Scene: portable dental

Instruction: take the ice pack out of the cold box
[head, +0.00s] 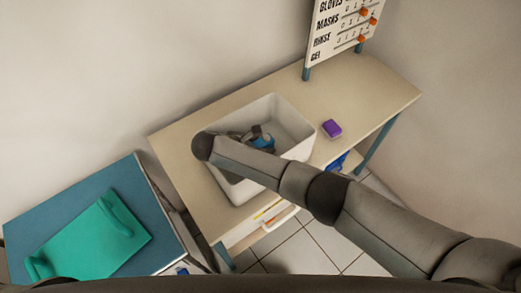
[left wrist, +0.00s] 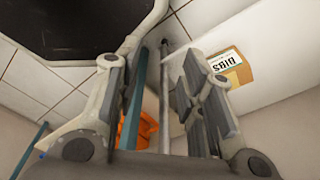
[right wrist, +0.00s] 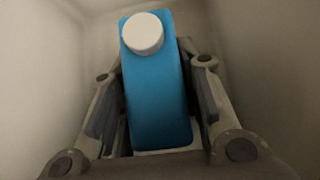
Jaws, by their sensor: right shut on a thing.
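The cold box (head: 302,150) is a white open-topped bin on the beige table. My right gripper (head: 258,136) reaches down inside it, partly hidden by my right arm. The ice pack is a blue slab with a round white cap; a bit of its blue (head: 268,142) shows at the gripper in the head view. In the right wrist view the ice pack (right wrist: 156,95) stands between the two fingers, and the gripper (right wrist: 155,100) is shut on it, with pale box walls around. My left gripper (left wrist: 165,80) is open and empty, away from the box, and outside the head view.
A purple block (head: 332,128) lies on the table right of the box. A sign board (head: 345,25) with orange pegs stands at the back. A blue-topped cabinet (head: 60,200) with a green tray-like thing (head: 95,240) is at left. The left wrist view shows a box labelled BIBS (left wrist: 232,68).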

